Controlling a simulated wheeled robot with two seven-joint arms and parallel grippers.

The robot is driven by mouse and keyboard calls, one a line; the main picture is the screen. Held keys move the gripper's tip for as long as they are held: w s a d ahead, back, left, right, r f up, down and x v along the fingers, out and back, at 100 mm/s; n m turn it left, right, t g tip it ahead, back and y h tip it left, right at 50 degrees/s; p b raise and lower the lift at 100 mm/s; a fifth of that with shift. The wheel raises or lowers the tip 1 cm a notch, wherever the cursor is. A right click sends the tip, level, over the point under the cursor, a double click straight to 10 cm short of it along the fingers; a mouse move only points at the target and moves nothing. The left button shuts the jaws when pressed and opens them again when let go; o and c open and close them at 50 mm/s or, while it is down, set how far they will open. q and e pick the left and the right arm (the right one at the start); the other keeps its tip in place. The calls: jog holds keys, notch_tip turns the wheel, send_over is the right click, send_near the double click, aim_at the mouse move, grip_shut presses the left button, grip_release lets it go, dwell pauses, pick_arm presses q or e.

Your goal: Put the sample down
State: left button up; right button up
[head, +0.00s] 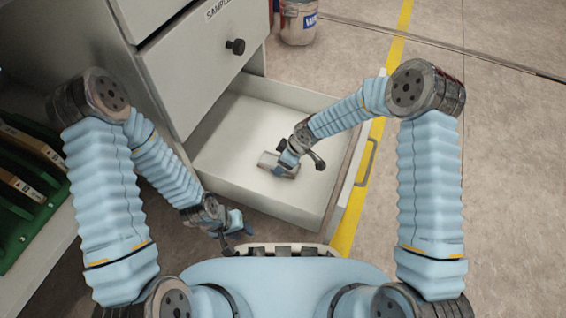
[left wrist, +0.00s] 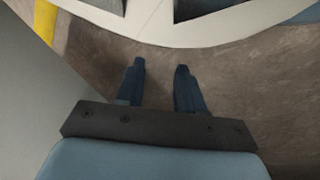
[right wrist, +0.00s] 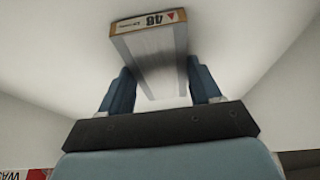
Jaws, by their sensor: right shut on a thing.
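The sample (right wrist: 150,58) is a grey block with an orange-edged label reading 46 at its far end. In the right wrist view it sits between the two blue fingers of my right gripper (right wrist: 160,88), which is shut on it. In the head view my right gripper (head: 283,160) is inside the open drawer (head: 235,125), holding the sample (head: 272,163) low over or on the drawer floor; I cannot tell if it touches. My left gripper (head: 240,225) is outside the drawer, near my base. In the left wrist view its fingers (left wrist: 160,80) are apart with nothing between them.
The cabinet (head: 190,70) has a closed drawer with a black knob (head: 236,46) above the open one. A green rack (head: 30,190) with labelled blocks stands at the left. A bucket (head: 299,22) stands behind. The open drawer's floor has free room around the sample.

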jog(key=shift+f, duration=0.1)
jog(key=o, duration=0.6)
jog(key=shift+f, duration=0.1)
jog(key=o, duration=0.5)
jog(key=shift+r, duration=0.3)
jog(key=p+v, duration=0.3)
jog(key=v, duration=0.9)
jog(key=shift+s+f, duration=0.1)
jog(key=shift+f, duration=0.1)
